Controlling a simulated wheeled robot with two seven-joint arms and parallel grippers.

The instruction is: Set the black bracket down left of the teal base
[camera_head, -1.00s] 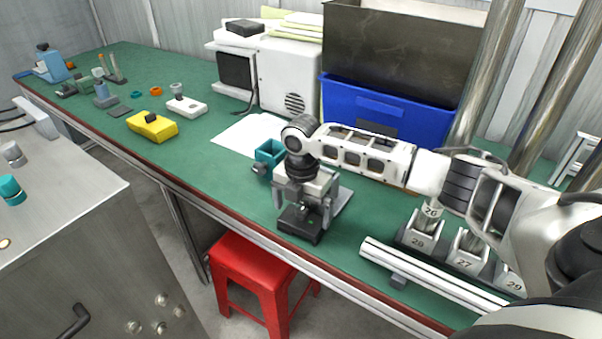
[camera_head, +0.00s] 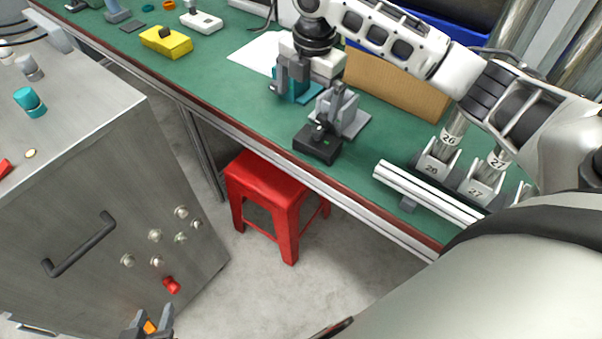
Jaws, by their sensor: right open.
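The black bracket (camera_head: 317,146), a dark block with a small green mark, stands on the green bench near its front edge. A grey upright part (camera_head: 337,108) rises right behind it; I cannot tell whether they are joined. The teal base (camera_head: 311,97) stands further back and left, partly hidden by my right gripper (camera_head: 290,88). That gripper points down in front of the teal base, open and apart from the bracket. My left gripper (camera_head: 152,312) is at the bottom edge, fingers apart, with a small orange patch seen between them.
A rail (camera_head: 430,193) and numbered metal holders (camera_head: 437,168) stand right of the bracket. A yellow block (camera_head: 166,42) and white paper (camera_head: 256,54) lie to the left. A cardboard-coloured panel (camera_head: 398,88) is behind. A red stool (camera_head: 265,182) and a metal cabinet (camera_head: 100,190) are in front.

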